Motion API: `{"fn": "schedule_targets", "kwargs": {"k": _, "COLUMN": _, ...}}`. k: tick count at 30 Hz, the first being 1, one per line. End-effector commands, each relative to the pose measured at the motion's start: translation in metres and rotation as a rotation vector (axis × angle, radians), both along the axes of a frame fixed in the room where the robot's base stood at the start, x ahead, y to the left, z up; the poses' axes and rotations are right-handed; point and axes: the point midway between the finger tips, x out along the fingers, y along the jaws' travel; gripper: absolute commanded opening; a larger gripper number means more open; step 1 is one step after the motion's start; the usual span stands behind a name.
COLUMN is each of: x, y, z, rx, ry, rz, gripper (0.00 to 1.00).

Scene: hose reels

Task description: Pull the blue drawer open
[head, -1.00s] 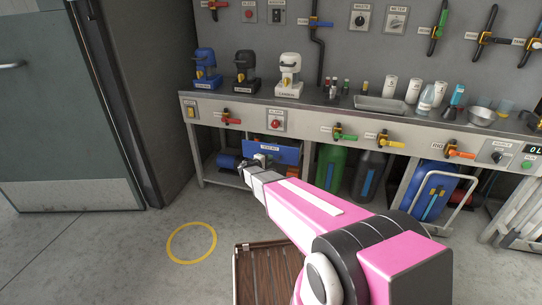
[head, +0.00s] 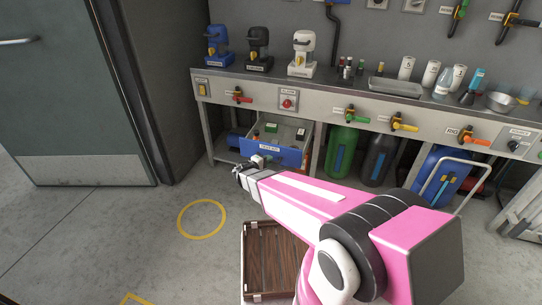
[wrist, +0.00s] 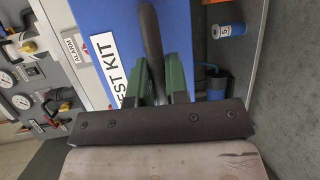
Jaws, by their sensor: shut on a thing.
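The blue drawer (head: 285,155) labelled TEST KIT is under the bench. It stands pulled out, and its open top shows a grey inside with several small items. In the wrist view its blue front (wrist: 100,14) and white label fill the upper middle. A dark bar handle (wrist: 150,35) runs between the green fingers of my gripper (wrist: 165,80). My gripper (head: 258,162) is at the drawer's front in the head view and is shut on the handle. The fingertips are small and partly hidden in the head view.
The bench (head: 330,103) above carries coffee-machine-like devices (head: 302,55), cups and a tray (head: 396,87). Green (head: 342,152) and dark cylinders stand right of the drawer. A brown slatted case (head: 272,260) lies on the floor below my arm. Floor around the yellow ring (head: 202,219) is clear.

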Motion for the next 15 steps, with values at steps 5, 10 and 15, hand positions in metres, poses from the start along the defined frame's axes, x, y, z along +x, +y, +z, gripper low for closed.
{"fn": "schedule_targets", "kwargs": {"k": 5, "x": -0.018, "y": 0.007, "z": 0.0, "rx": 0.001, "ry": 0.001, "rz": 0.001, "gripper": 0.0}}
{"fn": "schedule_targets", "kwargs": {"k": 10, "x": -0.026, "y": 0.011, "z": 0.0, "rx": 0.001, "ry": 0.001, "rz": -0.001, "gripper": 0.0}}
{"fn": "schedule_targets", "kwargs": {"k": 15, "x": -0.029, "y": 0.012, "z": 0.0, "rx": 0.001, "ry": 0.001, "rz": -0.001, "gripper": 0.0}}
